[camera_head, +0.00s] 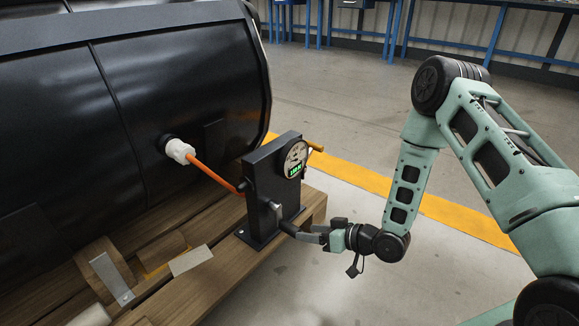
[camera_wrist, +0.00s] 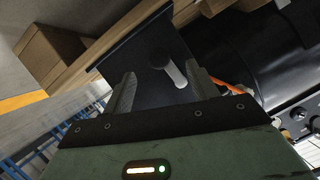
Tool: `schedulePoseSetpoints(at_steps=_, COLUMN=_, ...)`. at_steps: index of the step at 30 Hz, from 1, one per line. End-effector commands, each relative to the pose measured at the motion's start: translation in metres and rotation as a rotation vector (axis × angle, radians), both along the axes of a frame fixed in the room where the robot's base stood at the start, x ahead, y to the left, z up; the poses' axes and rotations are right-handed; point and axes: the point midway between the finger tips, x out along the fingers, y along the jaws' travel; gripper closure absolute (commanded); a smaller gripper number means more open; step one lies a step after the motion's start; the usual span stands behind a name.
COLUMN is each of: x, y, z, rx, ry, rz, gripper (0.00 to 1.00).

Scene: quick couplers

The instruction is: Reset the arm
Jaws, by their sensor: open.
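My mint-green arm reaches in from the right in the head view. My gripper (camera_head: 305,234) is open beside the lower front of a dark upright station (camera_head: 263,190). The station carries a round gauge (camera_head: 294,158) with a green lit display. In the wrist view my gripper (camera_wrist: 160,70) has its two fingers apart, with a grey rod-like handle (camera_wrist: 175,75) showing between them, not clamped. I cannot tell how deep the handle reaches between the fingers. The handle's grey end (camera_head: 275,209) also shows in the head view.
An orange hose (camera_head: 214,176) runs from a white coupler (camera_head: 180,151) on a large black tank (camera_head: 90,110) to the station. The station stands on a wooden pallet (camera_head: 225,268). Open floor and a yellow line (camera_head: 440,212) lie right of it. Blue benches stand behind.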

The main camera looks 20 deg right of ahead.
Motion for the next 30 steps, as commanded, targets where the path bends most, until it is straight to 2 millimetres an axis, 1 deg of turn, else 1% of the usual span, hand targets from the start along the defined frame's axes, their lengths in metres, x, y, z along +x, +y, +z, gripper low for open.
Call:
schedulePoseSetpoints(at_steps=1, x=-0.004, y=-0.004, z=0.004, rx=-0.001, ry=0.002, rz=-0.002, gripper=0.42)
schedulePoseSetpoints(at_steps=7, x=-0.012, y=-0.012, z=0.007, rx=0.001, ry=0.001, rz=0.0, gripper=0.42)
schedulePoseSetpoints(at_steps=16, x=-0.013, y=-0.013, z=0.007, rx=0.0, ry=0.0, rz=0.0, gripper=0.42)
schedulePoseSetpoints(at_steps=19, x=-0.01, y=-0.009, z=0.014, rx=-0.022, ry=0.005, rz=0.009, gripper=0.42)
schedulePoseSetpoints(at_steps=20, x=-0.009, y=-0.007, z=0.019, rx=-0.037, ry=0.009, rz=0.014, gripper=0.42)
schedulePoseSetpoints(at_steps=23, x=-0.004, y=0.003, z=0.043, rx=-0.122, ry=0.038, rz=0.042, gripper=0.42)
schedulePoseSetpoints(at_steps=26, x=-0.001, y=0.018, z=0.077, rx=-0.246, ry=0.087, rz=0.074, gripper=0.42)
schedulePoseSetpoints(at_steps=27, x=-0.002, y=0.024, z=0.093, rx=-0.297, ry=0.11, rz=0.085, gripper=0.42)
schedulePoseSetpoints(at_steps=29, x=-0.007, y=0.033, z=0.115, rx=-0.37, ry=0.147, rz=0.1, gripper=0.42)
schedulePoseSetpoints(at_steps=30, x=-0.011, y=0.038, z=0.131, rx=-0.415, ry=0.172, rz=0.107, gripper=0.42)
